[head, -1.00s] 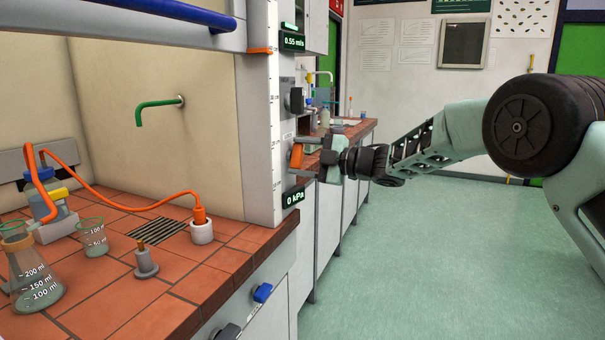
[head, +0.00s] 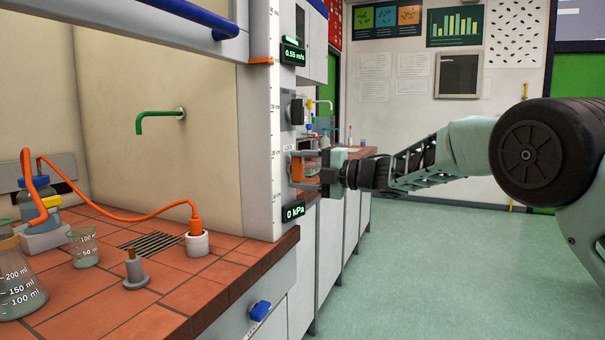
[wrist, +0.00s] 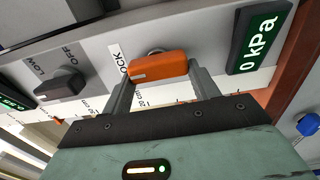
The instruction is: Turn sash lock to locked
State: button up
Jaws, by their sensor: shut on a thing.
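The sash lock is an orange handle (head: 296,169) on the grey front post of the fume hood; its long side looks upright in the head view. In the wrist view the orange handle (wrist: 158,67) lies across the picture, beside a partly covered white label ending in "OCK". My gripper (head: 308,168) reaches it from the right. In the wrist view my gripper (wrist: 161,77) has one finger at each end of the handle and is shut on it. The handle's mount behind it is mostly hidden.
A dark knob (wrist: 60,87) marked LOW and OFF sits on the same post, with a "0 kPa" display (wrist: 259,37) on the handle's other side. The tiled bench (head: 190,292) holds glassware and an orange cable. Open green floor (head: 420,275) lies right of the cabinets.

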jog(key=shift+f, duration=0.1)
jog(key=o, duration=1)
jog(key=b+v, duration=0.1)
jog(key=v, duration=1.6)
jog(key=shift+d, duration=0.2)
